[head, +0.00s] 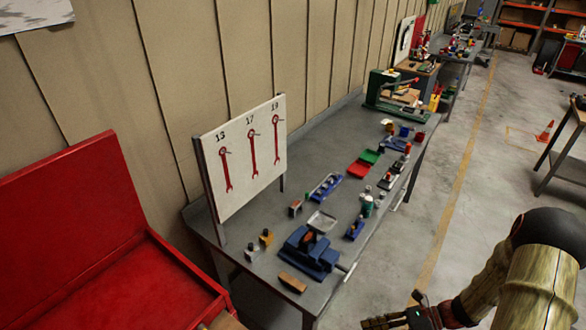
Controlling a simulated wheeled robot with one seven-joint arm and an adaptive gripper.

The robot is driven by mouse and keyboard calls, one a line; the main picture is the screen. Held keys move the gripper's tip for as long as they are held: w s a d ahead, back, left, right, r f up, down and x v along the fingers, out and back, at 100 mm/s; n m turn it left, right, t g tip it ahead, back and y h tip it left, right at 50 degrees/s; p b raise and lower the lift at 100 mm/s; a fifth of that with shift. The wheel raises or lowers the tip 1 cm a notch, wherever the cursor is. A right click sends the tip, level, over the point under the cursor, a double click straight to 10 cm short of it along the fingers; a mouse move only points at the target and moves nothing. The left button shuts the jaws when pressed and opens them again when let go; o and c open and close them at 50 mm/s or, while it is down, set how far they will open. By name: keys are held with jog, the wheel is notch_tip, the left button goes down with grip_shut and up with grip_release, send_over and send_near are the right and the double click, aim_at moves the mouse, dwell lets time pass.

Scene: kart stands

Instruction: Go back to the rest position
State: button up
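My gripper (398,310) is at the bottom edge of the head view, right of the near end of the grey workbench, over the concrete floor. It is dark and partly cut off by the frame, and I cannot tell whether its fingers are open or shut. I see nothing held in it. My arm comes in from the lower right corner.
The long grey workbench (233,268) carries a blue device (308,255), a red tray (359,169) and several small parts. A white board (240,150) with three red wrenches stands on it. A red box (140,285) is at lower left. The floor aisle (440,200) is clear.

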jog(key=s+d+r+n+g+h+b, duration=0.1)
jog(key=s+r+n+h+b, duration=0.15)
jog(key=r+n+h, duration=0.45)
jog(key=s+d+r+n+h+b, duration=0.2)
jog(key=s+r+n+h, duration=0.2)
jog(key=r+n, duration=0.6)
jog(key=s+a+r+n+t+h+b, duration=0.1)
jog(key=a+r+n+t+b, duration=0.1)
jog(key=a+r+n+t, duration=0.1)
jog(key=s+a+r+n+t+h+b, duration=0.1)
jog(key=a+r+n+t, duration=0.2)
jog(key=r, duration=0.5)
jog(key=shift+s+a+n+t+b, duration=0.3)
jog(key=shift+a+n, duration=0.25)
jog(key=shift+n, duration=0.35)
jog(key=shift+c, duration=0.2)
